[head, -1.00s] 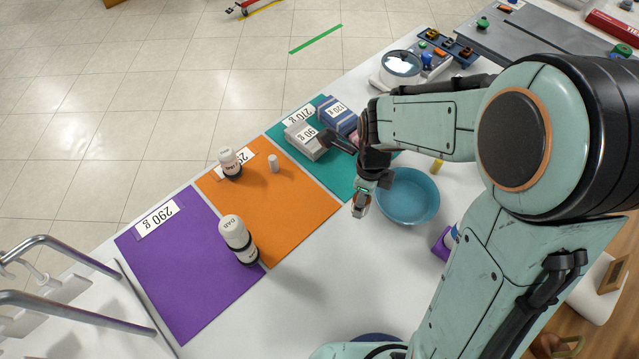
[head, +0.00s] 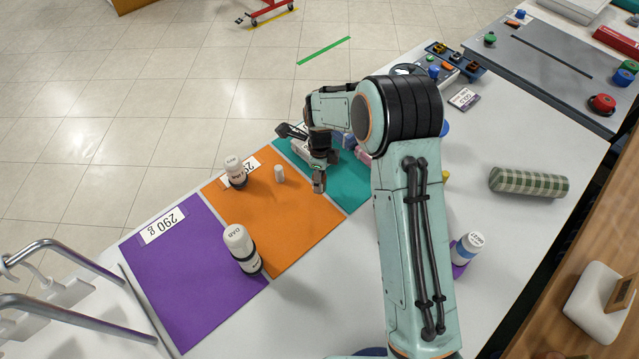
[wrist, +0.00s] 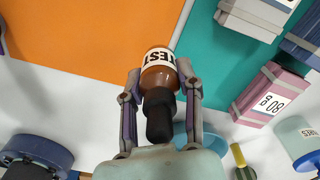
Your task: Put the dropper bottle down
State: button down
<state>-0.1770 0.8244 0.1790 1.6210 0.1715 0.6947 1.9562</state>
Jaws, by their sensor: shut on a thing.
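My gripper (head: 319,184) is over the table near the border of the orange mat (head: 300,225) and the teal mat (head: 346,192). In the wrist view my gripper (wrist: 158,72) is shut on the dropper bottle (wrist: 158,78), an amber bottle with a black bulb top and a white label reading "TEST". The bulb points back toward the wrist camera and the bottle's body points toward the mats. In the head view the bottle is hardly distinguishable at the fingers. I cannot tell whether it touches a surface.
White-capped bottles stand on the orange mat (head: 235,172) and at the edge of the purple mat (head: 243,250). The purple mat's middle (head: 185,275) is clear.

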jog(key=shift+w+f, duration=0.2)
jog(key=shift+f, duration=1.6)
jog(key=c, duration=0.7)
grip_release()
jog(key=shift+f, duration=0.15)
jog(key=shift+c, duration=0.2)
